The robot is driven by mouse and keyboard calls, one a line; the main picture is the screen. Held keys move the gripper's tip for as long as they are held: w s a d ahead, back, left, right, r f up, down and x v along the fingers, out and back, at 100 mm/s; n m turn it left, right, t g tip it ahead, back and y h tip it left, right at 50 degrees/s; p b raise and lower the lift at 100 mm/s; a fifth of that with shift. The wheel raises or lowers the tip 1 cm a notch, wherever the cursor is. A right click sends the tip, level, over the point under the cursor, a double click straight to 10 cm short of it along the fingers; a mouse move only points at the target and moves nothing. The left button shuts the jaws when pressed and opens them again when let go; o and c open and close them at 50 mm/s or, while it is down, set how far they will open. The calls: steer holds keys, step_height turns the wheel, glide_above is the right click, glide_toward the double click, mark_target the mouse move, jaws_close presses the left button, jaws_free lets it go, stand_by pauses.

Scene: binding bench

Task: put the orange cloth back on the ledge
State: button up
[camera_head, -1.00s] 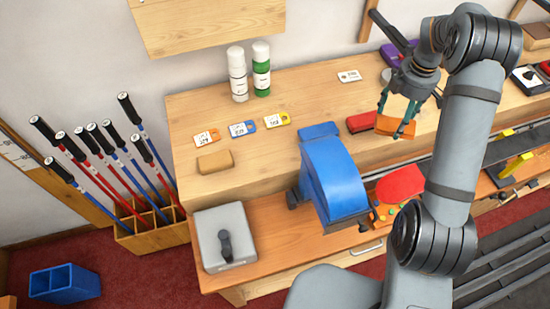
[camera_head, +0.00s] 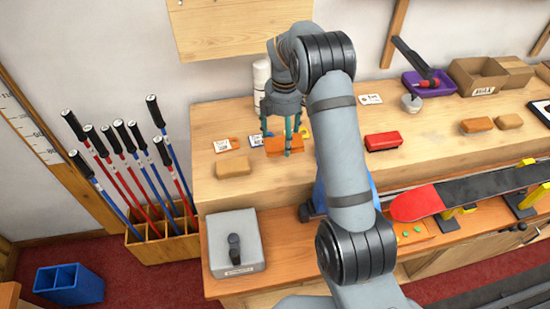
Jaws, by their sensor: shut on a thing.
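The orange cloth (camera_head: 283,147), a flat folded block, is between the fingers of my gripper (camera_head: 281,138) at left-centre. My gripper points down and is shut on the cloth. The cloth is over the wooden ledge (camera_head: 440,132), close to the small tags; I cannot tell whether it touches the surface. My own arm hides part of the ledge to the right of the cloth.
A red block (camera_head: 383,141) lies to the right. A white bottle (camera_head: 262,78) stands behind my gripper. A grey box (camera_head: 235,243) sits on the lower bench.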

mark_target(283, 160)
step_height(283, 160, down, 7)
steer(key=shift+w+f+p, duration=0.1)
steer(key=shift+f+p, duration=0.05)
steer(key=shift+p, duration=0.7)
steer(key=shift+f, duration=0.15)
steer(key=o, duration=1.1)
steer(key=shift+r, duration=0.35)
step_height(283, 160, up, 12)
steer(key=b, duration=0.2)
steer(key=shift+f+b, duration=0.15)
steer(key=shift+b, duration=0.2)
